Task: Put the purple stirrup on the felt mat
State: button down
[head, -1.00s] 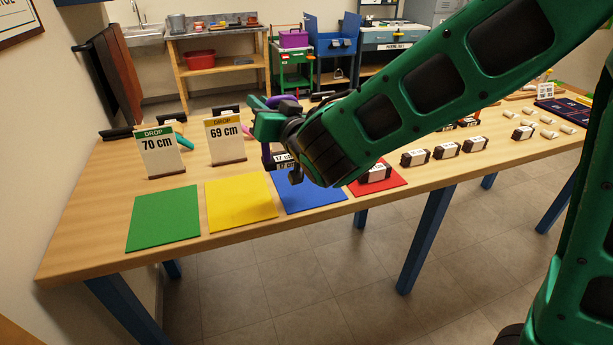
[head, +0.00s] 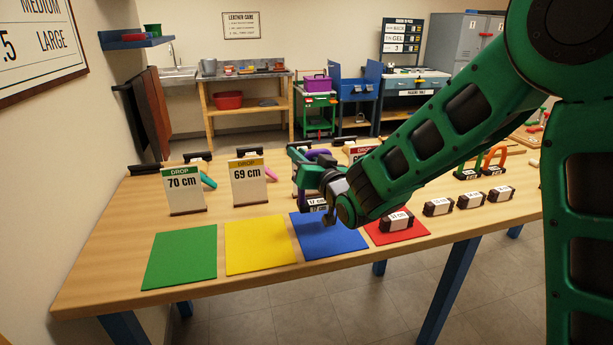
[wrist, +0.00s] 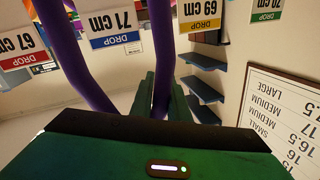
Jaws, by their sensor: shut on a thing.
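The purple stirrup (wrist: 162,80) is between the fingers of my gripper (wrist: 165,100) in the wrist view, its two purple legs running up out of the picture. In the head view a small piece of the purple stirrup (head: 318,153) shows beside my gripper (head: 307,160), which is shut on it. My gripper appears held above the bench near the blue mat (head: 345,243). A green mat (head: 182,256), a yellow mat (head: 260,246) and a red mat (head: 408,236) lie in the same front row. I cannot tell which mat is meant.
Upright DROP cards stand behind the mats, 70 cm (head: 184,190) and 69 cm (head: 249,182); others are partly hidden by my arm. A labelled dark block (head: 397,221) sits on the red mat, with more to its right (head: 438,207). The green and yellow mats are bare.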

jog(key=w+d+f, duration=0.1)
jog(key=w+f, duration=0.2)
jog(key=f, duration=0.3)
jog(key=shift+w+d, duration=0.15)
jog(key=shift+f, duration=0.2)
jog(key=c, duration=1.7)
grip_release()
jog(key=shift+r, duration=0.1)
